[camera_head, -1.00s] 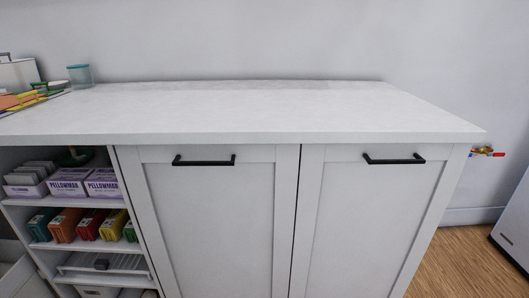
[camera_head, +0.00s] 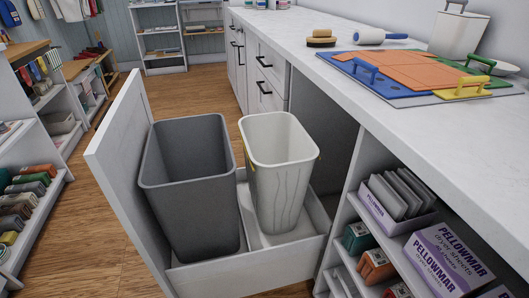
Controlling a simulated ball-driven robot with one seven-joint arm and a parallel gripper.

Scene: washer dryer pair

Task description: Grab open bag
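A white open-topped bag (camera_head: 280,170) stands upright in a pull-out drawer (camera_head: 245,268), in the middle of the head camera view. Its side shows wavy fold-like lines, and small yellow bits show at its rim. I cannot tell whether it is a loose bag or a bag over a bin. Its inside looks empty from here. A dark grey open bin (camera_head: 192,185) stands beside it on the left in the same drawer. My gripper is not in view.
The drawer's tall white front panel (camera_head: 120,180) stands out left of the bins. A white counter (camera_head: 400,105) runs along the right, holding colourful boards (camera_head: 415,75). Open shelves with dryer sheet boxes (camera_head: 450,260) are below. Wooden floor (camera_head: 95,235) is clear at left.

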